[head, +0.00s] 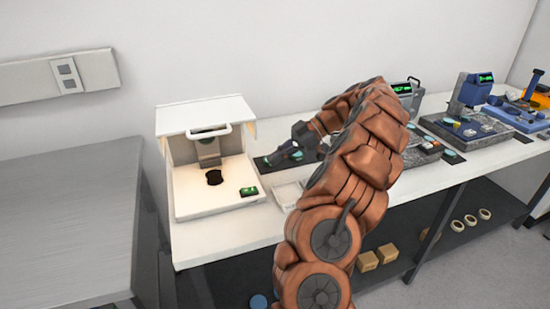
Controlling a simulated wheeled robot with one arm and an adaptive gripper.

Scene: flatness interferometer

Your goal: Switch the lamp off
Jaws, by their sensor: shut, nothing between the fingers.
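A white hooded instrument (185,192), apparently the interferometer, stands at the left end of the bench. A handle (208,131) crosses the front of its hood, and a grey part hangs inside above a dark round patch (214,177). No lamp can be clearly made out. My gripper (270,161) is shut and empty, to the right of the instrument and apart from it. My arm hides part of the bench behind it.
The white bench (228,231) runs to the right. A pale tray (289,194) lies near my arm. Blue instruments on granite plates (470,128) stand farther right. A grey cabinet (70,225) is at left. Boxes (367,260) and rings sit on the lower shelf.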

